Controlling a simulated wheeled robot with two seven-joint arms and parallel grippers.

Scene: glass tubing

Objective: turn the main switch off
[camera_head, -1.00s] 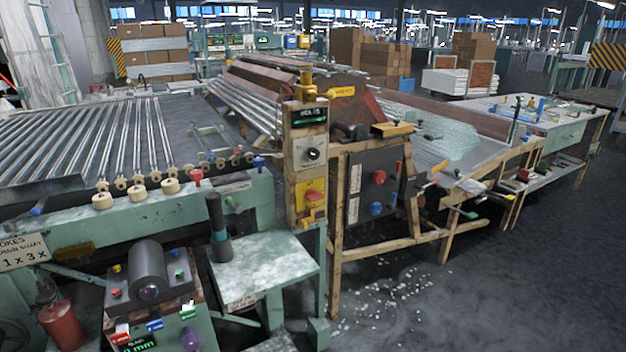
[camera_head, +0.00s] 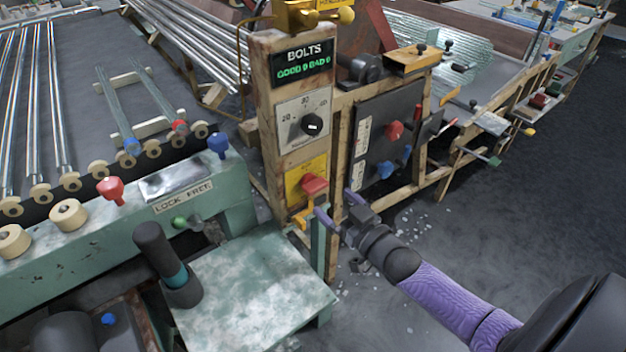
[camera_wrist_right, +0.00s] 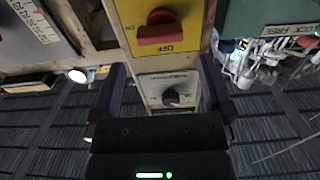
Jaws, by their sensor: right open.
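The main switch is a red rotary knob (camera_head: 314,184) on a yellow plate (camera_head: 296,192), low on the rusty post. In the right wrist view the red knob (camera_wrist_right: 160,28) shows upside down on its yellow plate, with its bar across the picture and an OFF label beside it. My right gripper (camera_head: 336,206) is open and empty, just below and right of the knob in the head view. Its purple fingers stand apart in the wrist view (camera_wrist_right: 160,68), short of the knob and not visibly touching it. My left gripper is out of view.
Above the switch are a black dial (camera_head: 311,124) and a BOLTS display (camera_head: 304,63). A dark panel (camera_head: 382,140) with red and blue knobs stands at right. An orange lever (camera_head: 300,218) sits below the switch. A green-topped table (camera_head: 250,285) stands lower left. Floor at right is clear.

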